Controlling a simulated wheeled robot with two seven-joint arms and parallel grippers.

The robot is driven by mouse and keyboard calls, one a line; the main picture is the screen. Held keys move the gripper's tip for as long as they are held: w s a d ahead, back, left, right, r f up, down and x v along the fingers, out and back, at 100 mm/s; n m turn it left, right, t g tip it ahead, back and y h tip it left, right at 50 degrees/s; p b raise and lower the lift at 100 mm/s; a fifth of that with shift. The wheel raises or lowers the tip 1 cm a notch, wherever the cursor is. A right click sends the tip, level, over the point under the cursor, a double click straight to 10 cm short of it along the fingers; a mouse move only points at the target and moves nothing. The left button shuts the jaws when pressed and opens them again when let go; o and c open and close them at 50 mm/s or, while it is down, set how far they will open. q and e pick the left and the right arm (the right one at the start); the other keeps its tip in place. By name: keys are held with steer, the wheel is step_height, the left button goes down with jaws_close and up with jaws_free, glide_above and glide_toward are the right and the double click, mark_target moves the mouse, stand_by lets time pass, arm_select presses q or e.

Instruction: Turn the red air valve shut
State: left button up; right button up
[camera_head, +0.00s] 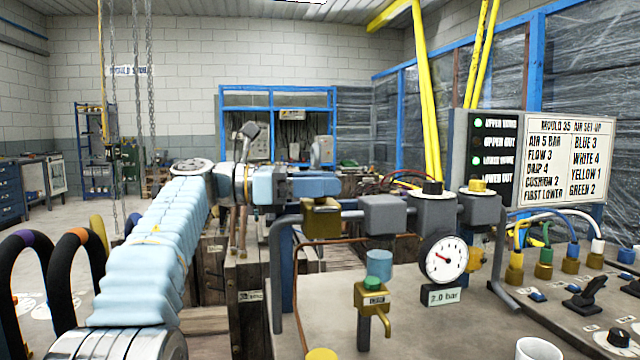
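My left arm reaches in from the left in a pale blue sleeve. Its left gripper (322,187) points right, right above a brass valve body (321,220) on the left end of the grey air line. I see no red handle; the gripper covers the space just above the brass body, so a handle there may be hidden. I cannot tell whether the fingers are open or shut, or whether they touch the valve. My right gripper is not in view.
Right of the brass body are grey air units, a pressure gauge (443,258) marked 2.0 bar and a brass drain tap (373,302). A grey bench (470,325) carries hose fittings and levers. A set-up board (566,158) stands behind. Dark hoops (75,260) stand left.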

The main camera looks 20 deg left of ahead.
arm_select(q)
steer(key=v, duration=1.2)
steer(key=shift+o, duration=0.2)
